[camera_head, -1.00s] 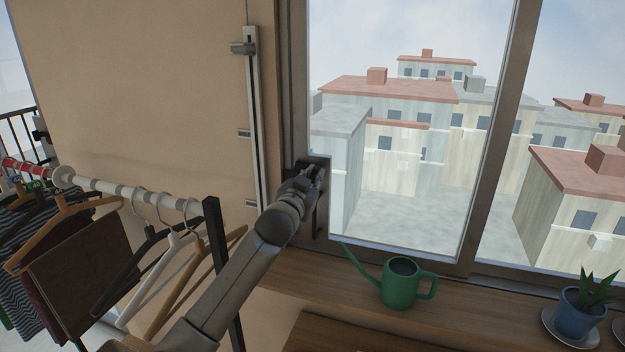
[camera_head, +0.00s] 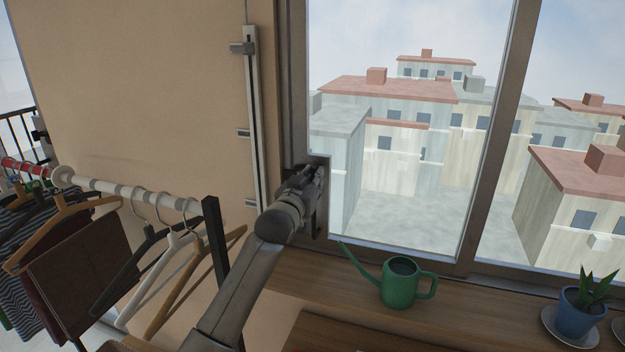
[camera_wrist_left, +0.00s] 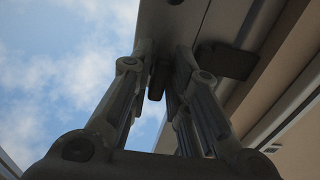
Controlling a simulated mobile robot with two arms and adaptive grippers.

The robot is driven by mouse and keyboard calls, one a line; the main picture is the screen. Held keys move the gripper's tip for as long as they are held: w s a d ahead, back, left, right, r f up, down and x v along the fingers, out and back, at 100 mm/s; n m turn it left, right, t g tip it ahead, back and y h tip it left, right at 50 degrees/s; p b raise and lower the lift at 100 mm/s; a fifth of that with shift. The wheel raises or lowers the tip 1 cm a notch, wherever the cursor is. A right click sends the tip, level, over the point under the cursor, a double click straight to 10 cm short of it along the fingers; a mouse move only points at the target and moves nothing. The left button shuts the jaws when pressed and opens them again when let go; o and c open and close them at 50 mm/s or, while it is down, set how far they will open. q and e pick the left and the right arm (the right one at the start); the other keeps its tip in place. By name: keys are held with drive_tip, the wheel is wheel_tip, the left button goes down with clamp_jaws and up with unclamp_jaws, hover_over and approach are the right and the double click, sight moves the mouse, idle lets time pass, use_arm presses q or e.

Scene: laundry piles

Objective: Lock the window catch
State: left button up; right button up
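The window catch (camera_head: 319,219) is a dark fitting on the left upright of the window frame, low beside the glass. My left gripper (camera_head: 318,172) is at the catch and covers most of it in the head view. In the left wrist view, the two fingers (camera_wrist_left: 163,52) stand a small gap apart, with a dark catch piece (camera_wrist_left: 156,82) between them. A flat dark part (camera_wrist_left: 226,60) shows right of the fingers. I cannot tell whether the fingers grip the piece. The catch's exact position is hidden. My right gripper is not in view.
A green watering can (camera_head: 400,283) stands on the wooden sill (camera_head: 345,281) right of my arm. A potted plant (camera_head: 577,311) is farther right. A clothes rail (camera_head: 130,190) with hangers and its dark post (camera_head: 216,243) stand close left of my forearm.

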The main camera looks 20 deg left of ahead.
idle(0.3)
use_arm(q)
drive_tip(key=s, duration=1.2)
drive_tip(key=shift+a, duration=0.25)
